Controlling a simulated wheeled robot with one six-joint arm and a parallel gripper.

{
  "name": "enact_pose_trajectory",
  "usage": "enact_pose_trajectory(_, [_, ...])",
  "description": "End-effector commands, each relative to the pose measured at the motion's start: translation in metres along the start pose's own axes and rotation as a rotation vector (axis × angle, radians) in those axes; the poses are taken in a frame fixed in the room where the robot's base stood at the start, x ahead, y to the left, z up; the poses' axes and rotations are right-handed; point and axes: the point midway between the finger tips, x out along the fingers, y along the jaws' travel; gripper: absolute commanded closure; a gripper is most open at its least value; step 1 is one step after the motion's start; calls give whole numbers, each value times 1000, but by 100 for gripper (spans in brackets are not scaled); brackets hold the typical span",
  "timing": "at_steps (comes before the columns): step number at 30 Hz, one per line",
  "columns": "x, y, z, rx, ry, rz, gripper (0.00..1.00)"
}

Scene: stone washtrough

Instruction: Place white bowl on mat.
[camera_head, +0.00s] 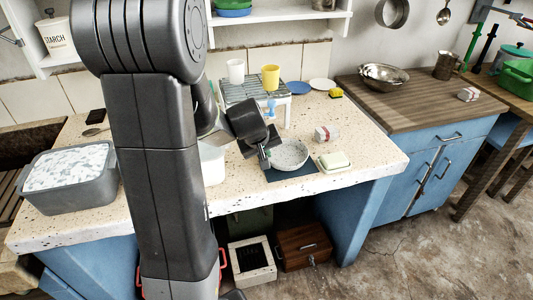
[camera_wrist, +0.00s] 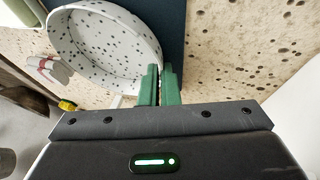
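The white bowl (camera_head: 290,153), speckled with dark spots, is upright over the dark blue mat (camera_head: 291,180) on the counter. The mat shows along the bowl's front side, and as a dark strip (camera_wrist: 172,28) beside the bowl (camera_wrist: 100,50) in the wrist view. I cannot tell whether the bowl rests on the mat or is just above it. My gripper (camera_head: 265,159) is at the bowl's left rim. In the wrist view its green fingers (camera_wrist: 160,82) are close together with the rim between them.
A soap dish (camera_head: 334,161) and a small white-and-red box (camera_head: 327,134) stand right of the bowl. Behind is a rack (camera_head: 245,88) with a white cup (camera_head: 235,71) and a yellow cup (camera_head: 271,77). A grey basin (camera_head: 70,190) stands at left. The counter's right front is clear.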

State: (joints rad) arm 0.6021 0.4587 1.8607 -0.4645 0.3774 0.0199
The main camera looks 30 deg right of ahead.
Motion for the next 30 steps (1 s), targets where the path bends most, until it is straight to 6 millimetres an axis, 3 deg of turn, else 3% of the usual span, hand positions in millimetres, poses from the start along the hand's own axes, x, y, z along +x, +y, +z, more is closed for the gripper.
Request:
enact_pose_trajectory(4, [4, -2, 2, 0, 0, 0, 100])
enact_pose_trajectory(8, [3, -1, 1, 0, 0, 0, 76])
enact_pose_trajectory(20, [-1, 0, 0, 0, 0, 0, 76])
enact_pose_trajectory(23, [-12, 1, -1, 1, 2, 1, 76])
enact_pose_trajectory(30, [-58, 1, -2, 1, 4, 1, 76])
